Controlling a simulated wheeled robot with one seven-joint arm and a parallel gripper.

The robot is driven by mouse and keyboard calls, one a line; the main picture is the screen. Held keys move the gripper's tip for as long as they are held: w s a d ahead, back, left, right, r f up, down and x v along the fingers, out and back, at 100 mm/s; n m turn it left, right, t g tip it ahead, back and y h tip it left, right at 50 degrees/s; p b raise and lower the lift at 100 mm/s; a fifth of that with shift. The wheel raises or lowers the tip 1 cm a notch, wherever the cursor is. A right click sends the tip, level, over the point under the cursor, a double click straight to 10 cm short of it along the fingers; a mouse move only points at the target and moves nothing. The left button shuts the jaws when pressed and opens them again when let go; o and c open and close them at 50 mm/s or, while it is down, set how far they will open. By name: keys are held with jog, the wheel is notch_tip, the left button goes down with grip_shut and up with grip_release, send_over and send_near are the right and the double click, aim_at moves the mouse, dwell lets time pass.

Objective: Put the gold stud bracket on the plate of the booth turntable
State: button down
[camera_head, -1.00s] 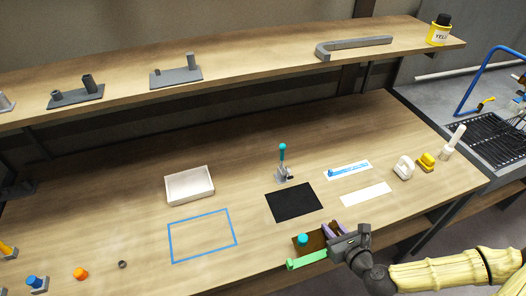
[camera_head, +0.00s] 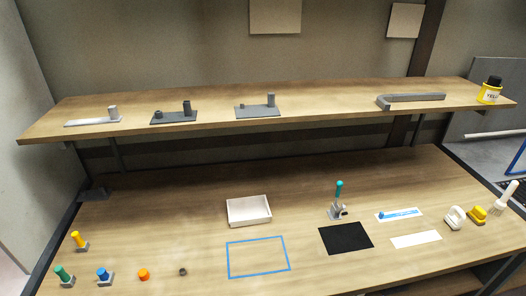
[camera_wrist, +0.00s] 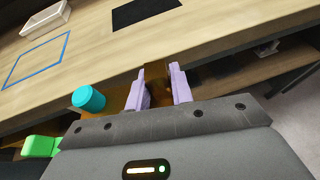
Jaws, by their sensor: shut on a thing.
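My gripper (camera_wrist: 158,76) shows only in the wrist view, with two lilac fingers shut on a brown-gold piece (camera_wrist: 157,90). This piece looks like the gold stud bracket. A teal stud (camera_wrist: 88,98) stands to the left of the fingers, and a bright green part (camera_wrist: 40,146) shows at the lower left; both seem to belong to the held piece. My gripper's body hides much of it. The held piece is near the front edge of the bench in the wrist view. I cannot make out a booth turntable in either view.
The bench (camera_head: 200,275) holds a white tray (camera_head: 249,210), blue outline (camera_head: 258,257), black mat (camera_head: 346,238), teal-handled clamp (camera_head: 338,203) and coloured pegs at the left. Grey stud-bearing plates and a yellow pot (camera_head: 490,92) stand on the shelf (camera_head: 320,100) above.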

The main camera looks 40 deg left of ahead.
jog(key=w+d+f+m+t+h, duration=0.1)
jog(key=d+f+m+t+h, duration=0.2)
jog(key=d+f+m+h, duration=0.4)
jog(key=d+f+h, duration=0.1)
jog(key=d+f, duration=0.5)
jog(key=d, duration=0.4)
jog(key=shift+w+m+h, duration=0.25)
jog(key=shift+m+h, duration=0.15)
jog(key=shift+f, duration=0.1)
jog(key=shift+d, duration=0.1)
